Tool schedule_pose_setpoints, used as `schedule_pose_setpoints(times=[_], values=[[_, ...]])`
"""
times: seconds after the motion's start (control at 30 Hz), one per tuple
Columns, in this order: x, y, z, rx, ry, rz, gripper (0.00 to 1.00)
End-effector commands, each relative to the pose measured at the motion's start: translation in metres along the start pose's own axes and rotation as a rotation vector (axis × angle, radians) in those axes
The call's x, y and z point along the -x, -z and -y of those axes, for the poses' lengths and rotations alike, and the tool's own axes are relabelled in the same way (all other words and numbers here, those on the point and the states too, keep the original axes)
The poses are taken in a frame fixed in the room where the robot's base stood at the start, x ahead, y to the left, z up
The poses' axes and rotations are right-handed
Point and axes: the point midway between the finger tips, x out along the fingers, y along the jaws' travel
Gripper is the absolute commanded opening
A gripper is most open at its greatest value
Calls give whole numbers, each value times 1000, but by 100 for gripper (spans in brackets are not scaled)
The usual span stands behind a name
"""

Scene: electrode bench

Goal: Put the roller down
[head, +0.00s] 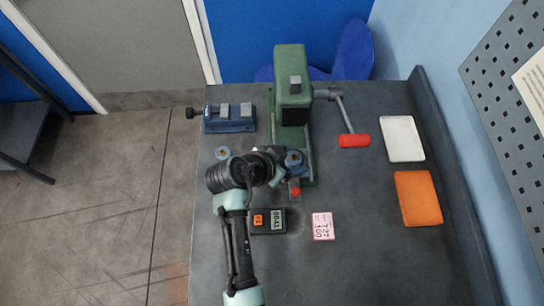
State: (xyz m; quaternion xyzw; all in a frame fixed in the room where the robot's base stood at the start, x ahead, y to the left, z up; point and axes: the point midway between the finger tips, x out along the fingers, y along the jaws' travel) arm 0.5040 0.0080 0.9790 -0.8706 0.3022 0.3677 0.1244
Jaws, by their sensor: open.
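My gripper (276,162) is low over the bench, in front of the foot of the green press, and stands open. Its fingers are small and partly hidden by my wrist. Just right of it, by the press foot, is a small blue piece with a round top (293,158). Below that is a short grey piece with a red end (295,190). I cannot tell which of these, if either, is the roller, or whether they touch my gripper or the bench.
The green press (291,100) with a red-handled crank (354,141) stands behind. A blue vise (229,119) is at back left. A dark meter (268,221), pink label card (322,226), white pad (403,138) and orange pad (417,198) lie around. The front right bench is clear.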

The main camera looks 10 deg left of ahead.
Motion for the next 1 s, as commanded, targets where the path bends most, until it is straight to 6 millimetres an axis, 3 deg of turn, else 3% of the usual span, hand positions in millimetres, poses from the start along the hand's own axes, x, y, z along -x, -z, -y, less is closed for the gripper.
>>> schedule_pose_setpoints(times=[0.2,0.4,0.77,0.87,0.97,1.0], values=[[47,0,3,2,11,-6,81],[81,1,4,2,11,-8,81],[99,10,7,-1,30,-17,81],[108,46,26,-7,123,-60,81],[133,115,54,-7,292,-172,81],[150,149,64,-5,369,-240,81]])
